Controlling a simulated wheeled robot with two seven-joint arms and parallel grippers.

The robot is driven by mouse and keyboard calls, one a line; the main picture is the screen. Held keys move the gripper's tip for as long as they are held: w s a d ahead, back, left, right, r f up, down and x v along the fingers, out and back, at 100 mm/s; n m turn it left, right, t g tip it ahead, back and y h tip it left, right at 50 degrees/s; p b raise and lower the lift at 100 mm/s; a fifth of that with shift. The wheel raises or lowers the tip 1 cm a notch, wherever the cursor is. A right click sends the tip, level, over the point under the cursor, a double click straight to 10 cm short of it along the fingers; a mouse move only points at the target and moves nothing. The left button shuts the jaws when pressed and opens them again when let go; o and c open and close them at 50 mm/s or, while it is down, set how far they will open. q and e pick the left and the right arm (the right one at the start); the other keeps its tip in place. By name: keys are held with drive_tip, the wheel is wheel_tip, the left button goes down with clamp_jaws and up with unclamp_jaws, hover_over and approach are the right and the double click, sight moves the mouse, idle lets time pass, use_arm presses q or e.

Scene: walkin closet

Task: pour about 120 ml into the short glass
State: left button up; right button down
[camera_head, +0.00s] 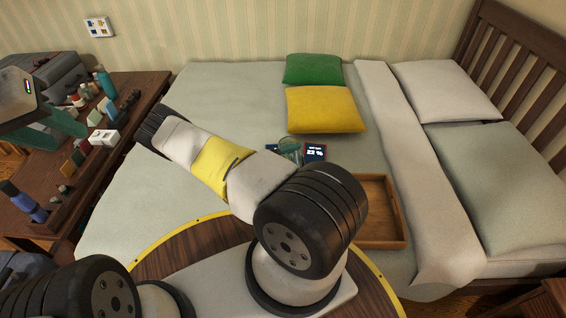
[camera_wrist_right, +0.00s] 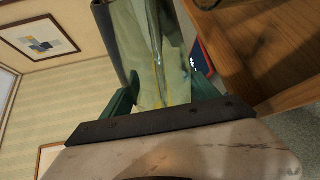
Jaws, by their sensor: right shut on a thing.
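My right gripper (camera_wrist_right: 160,78) has its green fingers shut on a clear glass vessel (camera_wrist_right: 172,50); its top runs out of the frame, and I cannot tell its shape or contents. In the head view my right arm hides most of that area. A round, clear greenish glass thing (camera_head: 290,150) shows just behind the arm on the bed; I cannot tell whether it is the held vessel or the short glass. My left gripper (camera_head: 48,128) is at the far left, above the wooden dresser, with its green fingers apart and nothing seen between them.
A dark blue book (camera_head: 315,152) lies on the bed beside the clear glass. A wooden tray (camera_head: 401,215) lies to the right. Green (camera_head: 313,69) and yellow (camera_head: 325,110) cushions lie behind. Small bottles and boxes crowd the dresser (camera_head: 150,88) at left. The bed's left part is clear.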

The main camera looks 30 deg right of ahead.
drive_tip(key=shift+w+r, duration=0.2)
drive_tip(key=shift+w, duration=0.05)
drive_tip(key=shift+r+m, duration=0.2)
drive_tip(key=shift+m, duration=0.2)
idle(0.8)
drive_tip(key=shift+d+f+n, duration=0.15)
drive_tip(key=shift+f+n, duration=0.35)
drive_tip(key=shift+f, duration=0.05)
drive_tip(key=shift+w+d+n+g+y, duration=0.15)
drive_tip(key=shift+w+n+g+y, duration=0.15)
drive_tip(key=shift+w+n, duration=0.35)
drive_tip(key=shift+s+r+n, duration=0.1)
drive_tip(key=shift+s+n, duration=0.05)
drive_tip(key=shift+n, duration=0.3)
drive_tip(key=shift+s+g+y, duration=0.1)
drive_tip(key=shift+g+y, duration=0.2)
idle(0.4)
drive_tip(key=shift+n, duration=0.3)
